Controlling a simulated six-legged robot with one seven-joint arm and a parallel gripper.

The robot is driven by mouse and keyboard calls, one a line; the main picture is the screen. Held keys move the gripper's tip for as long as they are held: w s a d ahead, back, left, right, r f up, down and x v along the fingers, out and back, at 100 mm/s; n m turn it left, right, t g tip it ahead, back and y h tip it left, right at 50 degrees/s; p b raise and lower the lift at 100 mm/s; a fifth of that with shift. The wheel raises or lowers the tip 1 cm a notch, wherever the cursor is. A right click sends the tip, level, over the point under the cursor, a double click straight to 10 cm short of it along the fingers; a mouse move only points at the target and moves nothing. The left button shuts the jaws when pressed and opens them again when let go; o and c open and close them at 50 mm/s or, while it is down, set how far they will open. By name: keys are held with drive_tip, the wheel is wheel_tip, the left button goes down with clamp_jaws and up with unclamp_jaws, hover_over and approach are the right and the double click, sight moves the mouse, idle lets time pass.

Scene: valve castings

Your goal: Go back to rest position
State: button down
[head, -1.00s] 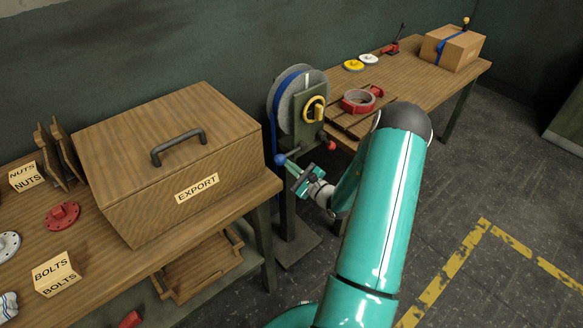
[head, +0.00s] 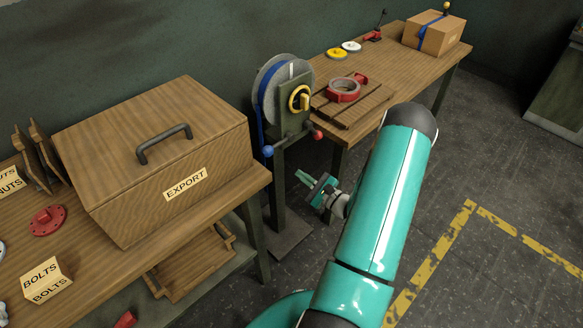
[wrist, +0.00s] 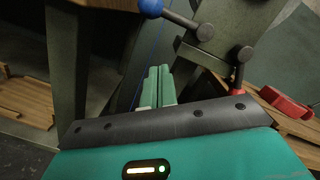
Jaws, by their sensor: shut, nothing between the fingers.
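My gripper (head: 304,180) is in front of the post of the strapping stand, below its lever knobs and level with the gap between the two benches. In the wrist view the two green fingers (wrist: 157,88) lie side by side, closed, with nothing between them. The stand carries a grey reel (head: 278,95) with blue strap, a yellow ring (head: 299,98), a blue-knobbed lever (head: 267,151) and a red-knobbed lever (head: 318,135). In the wrist view the blue knob (wrist: 150,8) and the red knob (wrist: 244,54) are beyond the fingers, apart from them.
A wooden EXPORT crate (head: 150,130) stands closed on the left bench. The floor at right, with yellow lines (head: 430,265), is clear.

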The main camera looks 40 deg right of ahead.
drive_tip(key=shift+s+d, duration=0.1)
drive_tip(key=shift+s, duration=0.8)
drive_tip(key=shift+s+f, duration=0.1)
